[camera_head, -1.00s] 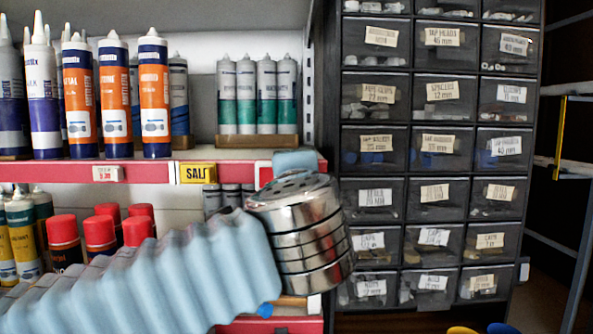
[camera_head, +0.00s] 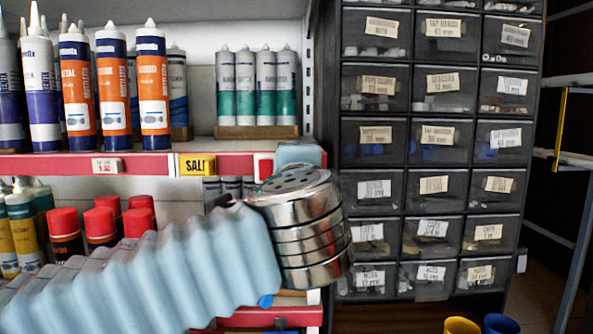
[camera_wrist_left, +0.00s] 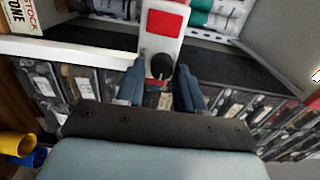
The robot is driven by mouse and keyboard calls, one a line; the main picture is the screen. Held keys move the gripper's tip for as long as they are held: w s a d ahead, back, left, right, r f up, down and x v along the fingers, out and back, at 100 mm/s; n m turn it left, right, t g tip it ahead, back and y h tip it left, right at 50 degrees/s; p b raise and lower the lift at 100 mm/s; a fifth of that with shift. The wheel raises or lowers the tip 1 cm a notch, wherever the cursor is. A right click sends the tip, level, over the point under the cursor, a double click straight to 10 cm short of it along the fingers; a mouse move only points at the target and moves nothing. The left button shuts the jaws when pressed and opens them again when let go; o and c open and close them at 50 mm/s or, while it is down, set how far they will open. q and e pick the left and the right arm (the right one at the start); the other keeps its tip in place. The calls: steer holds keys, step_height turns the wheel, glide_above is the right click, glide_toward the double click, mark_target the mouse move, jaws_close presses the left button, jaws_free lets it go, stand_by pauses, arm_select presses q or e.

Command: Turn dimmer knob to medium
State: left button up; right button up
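The dimmer shows in the left wrist view as a white plate (camera_wrist_left: 159,38) with a red square on it and a round black knob (camera_wrist_left: 161,66) below the square. My left gripper (camera_wrist_left: 160,84) is open, with one blue-grey finger on each side of the knob. A gap shows on both sides, so the fingers appear apart from the knob. In the head view my left arm reaches to the shelf edge. Its steel wrist hides the knob and the fingers, and only a red-and-white edge of the plate (camera_head: 264,165) shows. My right gripper is in neither view.
A shelf with a red front edge (camera_head: 140,163) holds cartridges (camera_head: 154,95) at left. Red-capped cans (camera_head: 100,222) stand below, near my left arm. A black drawer cabinet (camera_head: 432,150) stands right of my wrist. Yellow (camera_head: 462,326) and blue (camera_head: 500,324) round objects show at the bottom right.

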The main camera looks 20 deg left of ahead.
arm_select(q)
steer(key=shift+s, duration=0.15)
steer(key=b+v, duration=0.1)
steer(key=v, duration=1.2)
steer(key=shift+s, duration=0.25)
steer(key=shift+d, duration=0.1)
